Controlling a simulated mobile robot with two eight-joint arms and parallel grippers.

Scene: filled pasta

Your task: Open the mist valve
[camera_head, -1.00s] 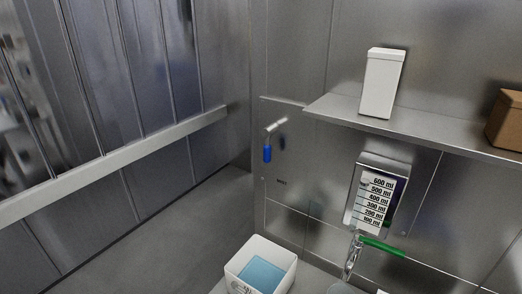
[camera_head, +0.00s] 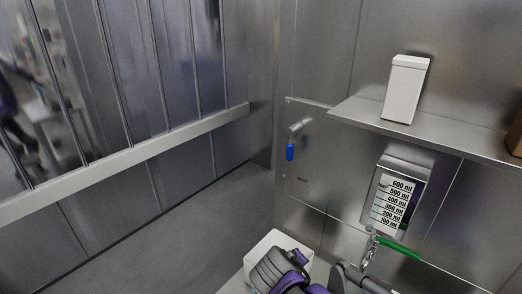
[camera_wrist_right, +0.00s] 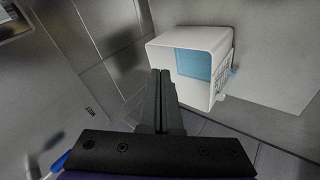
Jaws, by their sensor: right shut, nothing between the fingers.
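A valve with a hanging blue handle (camera_head: 290,152) is on the steel wall panel, left of the shelf. Small lettering below it is too blurred to read in the head view. A blue handle end (camera_wrist_right: 62,160) also shows at the lower left edge of the right wrist view, beside my gripper's base. My right gripper (camera_wrist_right: 160,75) is shut and empty, its fingers together, apart from the blue handle. In the head view my right arm covers part of the white bin; the fingertips are not clear there. My left gripper is not in view.
A white bin (camera_wrist_right: 222,87) with a light blue inside stands near my right fingers. A shelf (camera_head: 350,115) with a white box (camera_head: 406,90) juts out at right. Below it are a measuring gauge (camera_head: 390,205) and a green-handled tap (camera_head: 398,247).

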